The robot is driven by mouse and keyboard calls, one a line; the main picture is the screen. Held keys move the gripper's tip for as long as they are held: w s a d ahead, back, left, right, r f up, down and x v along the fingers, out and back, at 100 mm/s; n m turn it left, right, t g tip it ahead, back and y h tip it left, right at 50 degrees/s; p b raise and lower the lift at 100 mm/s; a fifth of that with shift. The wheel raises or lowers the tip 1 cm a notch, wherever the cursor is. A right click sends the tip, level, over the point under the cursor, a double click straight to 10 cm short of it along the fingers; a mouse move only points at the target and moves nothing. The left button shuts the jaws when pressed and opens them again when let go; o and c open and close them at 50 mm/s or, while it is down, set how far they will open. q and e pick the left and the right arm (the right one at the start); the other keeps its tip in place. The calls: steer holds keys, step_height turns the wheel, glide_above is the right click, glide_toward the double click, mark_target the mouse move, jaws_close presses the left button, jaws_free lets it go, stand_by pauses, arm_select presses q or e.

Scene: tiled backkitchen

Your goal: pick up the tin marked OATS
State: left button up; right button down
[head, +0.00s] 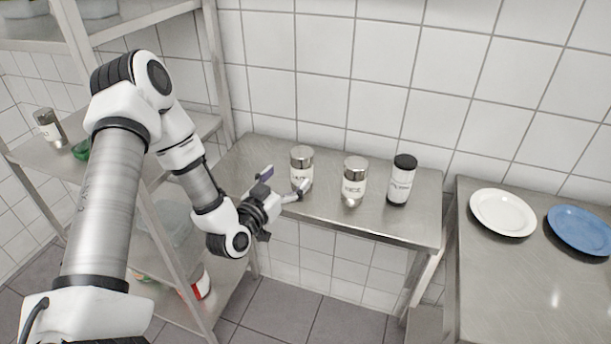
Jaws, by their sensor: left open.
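Two tins with silver lids stand upright on the narrow metal table (400,224) against the tiled wall. The left tin (301,161) has a pale label that I cannot read for sure, as a finger of my left gripper covers part of it. The other tin (354,174) has a label that seems to read RICE. My left gripper (284,180) is open and empty, just left of and in front of the left tin. One fingertip overlaps the tin's lower part in the picture; I cannot tell if they touch. My right gripper is out of view.
A white jar with a black lid (401,182) stands right of the tins. A white plate (503,212) and a blue plate (581,230) lie on the right counter (500,290). A metal rack at left holds another silver-lidded tin (48,127) and a green item (81,150).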

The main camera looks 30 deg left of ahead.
mark_target(296, 166)
arm_select(q)
steer(key=shift+w+a+r, duration=0.1)
steer(key=shift+w+a, duration=0.25)
steer(key=shift+w, duration=0.25)
steer(key=shift+w+a, duration=0.3)
steer(key=shift+w, duration=0.3)
steer(key=w, duration=0.1)
steer(key=w+p, duration=0.1)
steer(key=w, duration=0.1)
steer(key=w+p, duration=0.1)
steer(key=w, duration=0.1)
steer(key=shift+d, duration=0.3)
steer(key=shift+w, duration=0.25)
steer(key=shift+s+a, duration=0.1)
steer(key=shift+a, duration=0.1)
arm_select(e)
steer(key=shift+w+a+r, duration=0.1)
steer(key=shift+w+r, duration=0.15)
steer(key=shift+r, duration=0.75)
arm_select(q)
steer(key=shift+d, duration=0.1)
steer(key=c, duration=1.6)
steer(key=shift+o, duration=0.2)
